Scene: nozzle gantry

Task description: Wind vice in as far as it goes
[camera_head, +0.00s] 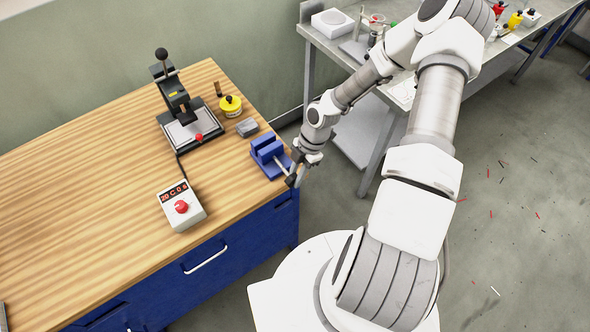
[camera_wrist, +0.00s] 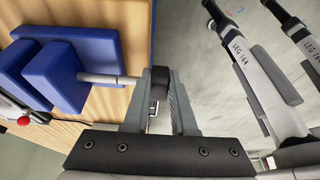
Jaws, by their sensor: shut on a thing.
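The blue vice (camera_head: 266,153) sits at the right edge of the wooden bench. In the wrist view the vice (camera_wrist: 62,75) shows its two blue jaws with a gap between them. A pale metal screw (camera_wrist: 108,79) runs out of the vice toward my gripper. My gripper (camera_head: 292,178) is beside the bench edge at the screw's outer end. In the wrist view my gripper (camera_wrist: 165,75) has its fingers closed around the dark end of the screw, where a small metal handle piece (camera_wrist: 154,106) shows. The fingers partly hide that end.
On the bench stand a lever press (camera_head: 175,105), a yellow pot (camera_head: 231,106), a grey block (camera_head: 246,128) and a control box (camera_head: 181,207) reading 20 C. A second, grey table (camera_head: 330,45) stands behind my arm. The floor right of the bench is open, with small scraps.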

